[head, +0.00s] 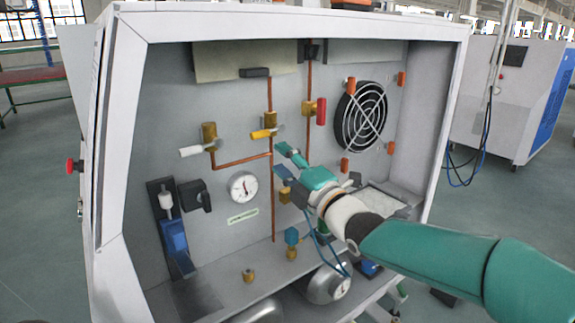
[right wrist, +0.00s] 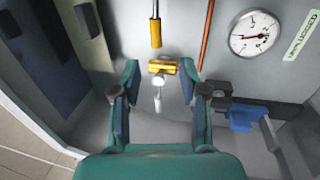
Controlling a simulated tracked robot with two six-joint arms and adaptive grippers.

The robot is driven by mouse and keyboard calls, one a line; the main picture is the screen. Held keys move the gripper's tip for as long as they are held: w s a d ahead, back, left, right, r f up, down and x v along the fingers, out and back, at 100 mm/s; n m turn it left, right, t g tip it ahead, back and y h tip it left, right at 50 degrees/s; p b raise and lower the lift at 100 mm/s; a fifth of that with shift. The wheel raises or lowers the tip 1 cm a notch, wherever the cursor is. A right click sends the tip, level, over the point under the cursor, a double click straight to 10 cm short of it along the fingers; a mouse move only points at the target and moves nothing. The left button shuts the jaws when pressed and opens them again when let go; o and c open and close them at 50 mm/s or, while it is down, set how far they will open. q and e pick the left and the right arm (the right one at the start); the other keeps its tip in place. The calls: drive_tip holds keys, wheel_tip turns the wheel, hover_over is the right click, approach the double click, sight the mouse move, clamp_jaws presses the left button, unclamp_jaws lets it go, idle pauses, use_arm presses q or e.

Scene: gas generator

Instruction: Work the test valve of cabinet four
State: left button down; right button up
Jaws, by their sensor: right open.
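An open-fronted cabinet (head: 120,150) holds pipes and valves; no cabinet number is readable. A valve with a yellow lever (head: 263,133) is on the copper pipe left of my right gripper (head: 282,160). A white-lever valve (head: 195,150) is further left, and a red-lever valve (head: 321,111) is up and right. In the right wrist view my right gripper (right wrist: 158,92) is open and empty. My left gripper is not in view.
A round gauge (head: 243,186) is on the panel, also in the right wrist view (right wrist: 255,32). A fan grille (head: 361,116) is at upper right. A black knob (head: 195,196) and blue device (head: 175,240) are at left. Silver tanks (head: 325,285) stand below.

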drive_tip(key=shift+s+d+f, duration=0.1)
drive_tip(key=shift+s+d, duration=0.2)
drive_tip(key=shift+s, duration=0.1)
